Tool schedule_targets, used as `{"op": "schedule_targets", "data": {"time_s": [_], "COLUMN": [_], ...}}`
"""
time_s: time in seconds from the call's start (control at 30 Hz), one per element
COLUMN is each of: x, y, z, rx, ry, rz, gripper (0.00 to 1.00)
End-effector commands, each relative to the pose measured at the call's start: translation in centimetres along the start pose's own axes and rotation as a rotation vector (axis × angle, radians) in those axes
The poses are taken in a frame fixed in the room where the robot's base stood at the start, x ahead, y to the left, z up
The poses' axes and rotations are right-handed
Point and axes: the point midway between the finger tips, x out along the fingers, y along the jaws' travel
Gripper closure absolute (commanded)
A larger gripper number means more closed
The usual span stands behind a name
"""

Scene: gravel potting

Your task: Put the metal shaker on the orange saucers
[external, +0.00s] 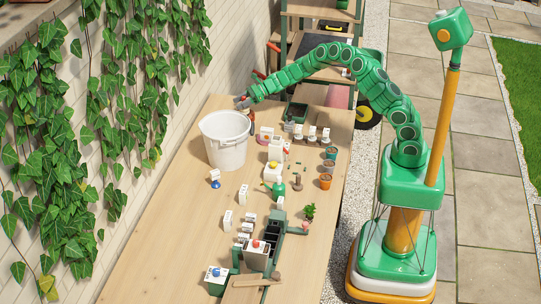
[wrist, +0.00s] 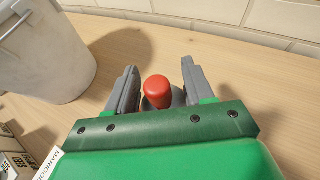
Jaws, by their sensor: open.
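My gripper (external: 245,103) is open above the far end of the table, behind the white bucket. In the wrist view its two grey fingers (wrist: 159,72) stand on either side of a red rounded top (wrist: 158,90) on a small grey body. A gap shows between the fingers and the red top. The grey body is mostly hidden by my gripper, so I cannot tell for sure whether this is the metal shaker. I cannot clearly make out the orange saucers; small orange pots (external: 326,182) stand near the table's right edge.
A white bucket (external: 226,152) stands close to my gripper; it also shows in the wrist view (wrist: 45,55). The wooden table's (external: 165,215) left side is mostly clear.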

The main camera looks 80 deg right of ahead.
Motion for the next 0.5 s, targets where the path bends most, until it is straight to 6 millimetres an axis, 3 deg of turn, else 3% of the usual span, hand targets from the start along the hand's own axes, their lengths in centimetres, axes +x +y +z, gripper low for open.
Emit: {"op": "schedule_targets", "data": {"time_s": [0.27,0.5], "x": [-1.6,-5.2], "y": [-0.1,-0.2], "z": [0.3,0.2], "rx": [0.002,0.002], "ry": [-0.002,-0.002], "rz": [-0.001,-0.003], "gripper": [0.48,0.48]}}
